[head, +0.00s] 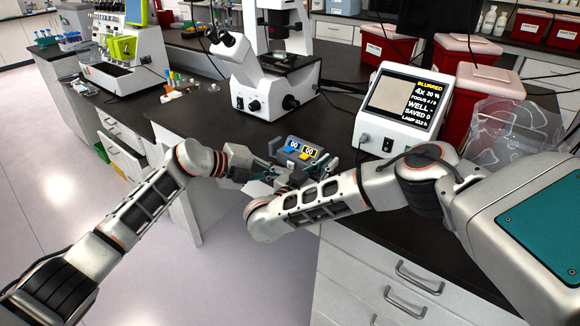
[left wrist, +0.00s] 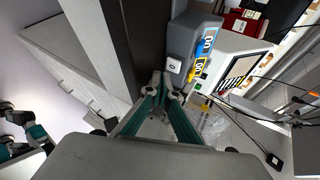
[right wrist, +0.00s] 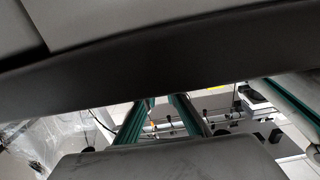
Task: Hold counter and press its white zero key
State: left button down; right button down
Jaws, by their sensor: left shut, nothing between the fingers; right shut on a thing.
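The counter (head: 300,152) is a dark grey box with a blue and a yellow "00" panel on its face, held above the front edge of the bench. My right gripper (head: 325,167) is shut on it; in the right wrist view a large dark grey body, likely the counter (right wrist: 150,62), hides much of the scene. My left gripper (head: 268,174) is shut and empty, just left of the counter. In the left wrist view the white zero key (left wrist: 174,65) shows on the counter's near side, close to the left fingertips (left wrist: 165,88). I cannot tell whether they touch it.
A microscope (head: 262,75) stands behind the counter. A white imager with a screen (head: 395,108) stands to its right, beside red bins (head: 480,95) and a clear bag (head: 500,130).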

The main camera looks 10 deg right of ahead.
pick_arm(q)
jog(key=shift+s+a, duration=1.65)
jog(key=shift+a, duration=0.1)
pick_arm(e)
jog(key=c, duration=2)
grip_release()
jog(key=shift+f, duration=0.1)
